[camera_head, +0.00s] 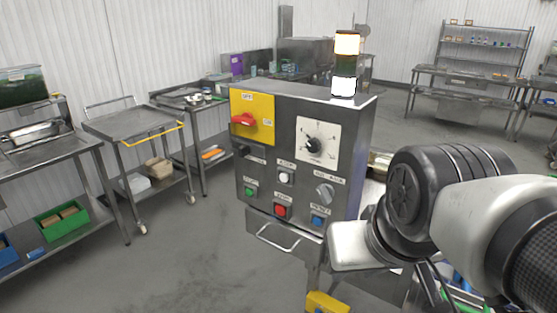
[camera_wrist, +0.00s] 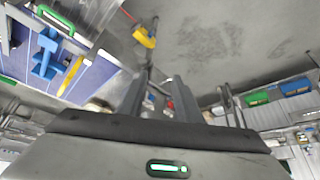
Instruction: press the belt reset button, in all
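The control panel (camera_head: 262,178) is an upright grey metal box in the middle of the head view. A blue button (camera_head: 318,221), apparently labelled RESET, sits at its lower right. To its left are a red button (camera_head: 281,211) and a green button (camera_head: 249,191); a white button (camera_head: 284,178) is above. My arm reaches in from the right, with its pale end just below and right of the blue button. My gripper (camera_wrist: 160,82) shows two separated fingers in the wrist view, with nothing clearly held. Its fingertips are hidden in the head view.
The panel also carries a red switch (camera_head: 244,119) on a yellow plate, a black dial (camera_head: 314,145) and a grey knob (camera_head: 325,194). A lit stack light (camera_head: 346,44) stands on top. A drawer-like handle (camera_head: 272,240) is below.

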